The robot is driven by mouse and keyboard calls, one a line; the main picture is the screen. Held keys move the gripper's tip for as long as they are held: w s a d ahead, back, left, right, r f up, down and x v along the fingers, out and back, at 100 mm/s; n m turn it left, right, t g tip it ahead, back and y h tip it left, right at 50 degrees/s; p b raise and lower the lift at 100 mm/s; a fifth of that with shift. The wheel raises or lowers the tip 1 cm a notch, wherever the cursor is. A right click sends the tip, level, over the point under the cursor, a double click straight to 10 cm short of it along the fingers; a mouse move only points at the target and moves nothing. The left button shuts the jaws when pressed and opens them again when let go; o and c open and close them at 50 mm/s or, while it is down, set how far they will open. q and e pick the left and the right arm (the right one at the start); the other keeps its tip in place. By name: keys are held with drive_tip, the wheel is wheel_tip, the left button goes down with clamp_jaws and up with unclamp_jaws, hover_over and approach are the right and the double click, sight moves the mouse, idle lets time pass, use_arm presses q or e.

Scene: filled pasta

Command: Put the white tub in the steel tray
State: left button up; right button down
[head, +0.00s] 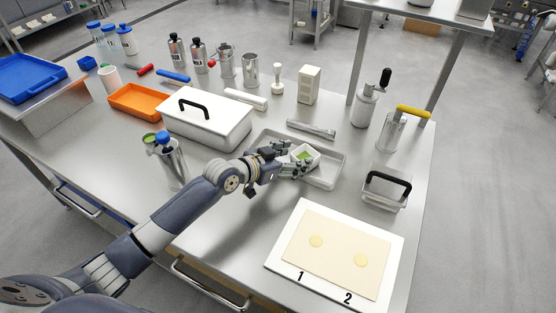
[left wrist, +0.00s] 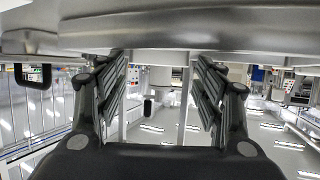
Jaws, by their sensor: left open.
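The white tub (head: 316,160), with green contents, shows within the outline of the steel tray (head: 326,178) in the head view. It looks upright; I cannot tell for sure whether it rests on the tray floor. My left gripper (head: 284,160) is right beside the tub on its left, over the tray, and its fingers hide part of the tub. In the left wrist view the two fingers (left wrist: 160,88) stand wide apart with nothing between them, and the tub cannot be made out there. My right gripper is not in view.
A lidded white container (head: 222,133) stands left of the tray, a steel canister (head: 173,168) nearer me. A metal bar (head: 311,129) lies behind the tray. A black-handled press (head: 384,190) and a white board with dough (head: 305,268) are at the right and front.

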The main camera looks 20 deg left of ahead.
use_arm(q)
drive_tip(key=v, duration=0.6)
drive_tip(key=shift+s+a+r, duration=0.15)
drive_tip(key=shift+s, duration=0.15)
